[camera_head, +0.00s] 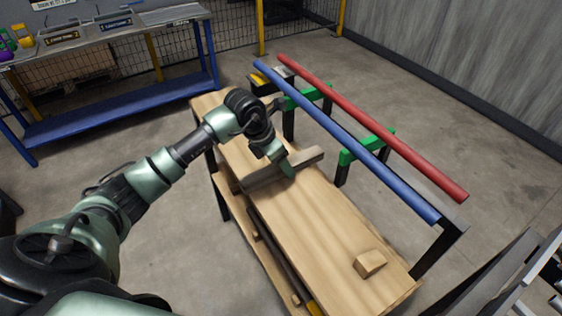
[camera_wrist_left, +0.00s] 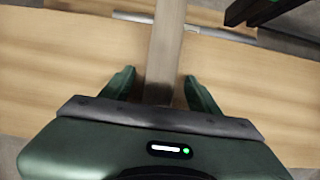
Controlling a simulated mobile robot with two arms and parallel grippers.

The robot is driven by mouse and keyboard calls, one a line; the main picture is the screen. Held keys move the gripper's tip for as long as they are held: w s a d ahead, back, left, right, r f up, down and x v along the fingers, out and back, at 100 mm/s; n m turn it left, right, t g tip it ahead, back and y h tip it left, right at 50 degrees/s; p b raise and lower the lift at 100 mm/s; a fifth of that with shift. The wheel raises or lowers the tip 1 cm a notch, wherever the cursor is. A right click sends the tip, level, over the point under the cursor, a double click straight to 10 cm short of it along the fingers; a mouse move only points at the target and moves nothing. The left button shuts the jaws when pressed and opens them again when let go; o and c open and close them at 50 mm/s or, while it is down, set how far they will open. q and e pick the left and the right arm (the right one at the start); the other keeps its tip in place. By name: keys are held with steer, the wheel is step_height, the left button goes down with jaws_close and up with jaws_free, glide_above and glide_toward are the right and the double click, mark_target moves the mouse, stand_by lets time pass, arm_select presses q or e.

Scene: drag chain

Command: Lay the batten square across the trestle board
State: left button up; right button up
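The batten (camera_head: 305,158) is a plain wooden bar lying crosswise on the long wooden trestle board (camera_head: 325,215). In the left wrist view the batten (camera_wrist_left: 166,45) runs up past the board's edge and looks close to square to the board (camera_wrist_left: 60,60). My left gripper (camera_head: 287,166) is low over the batten in the head view. In the wrist view its green fingers (camera_wrist_left: 160,88) stand open on either side of the batten, with a visible gap on both sides. The batten's near part is hidden behind the gripper body. My right gripper is in neither view.
A small wooden block (camera_head: 370,263) sits on the board's near end. Right of the board, a blue pipe (camera_head: 345,140) and a red pipe (camera_head: 375,130) rest on green supports (camera_head: 365,148). A blue workbench (camera_head: 120,118) stands at the back left. Open floor lies left of the board.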

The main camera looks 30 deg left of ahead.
arm_select(q)
steer(key=v, duration=0.7)
steer(key=shift+s+a+r+b, duration=0.1)
steer(key=shift+r+b, duration=0.3)
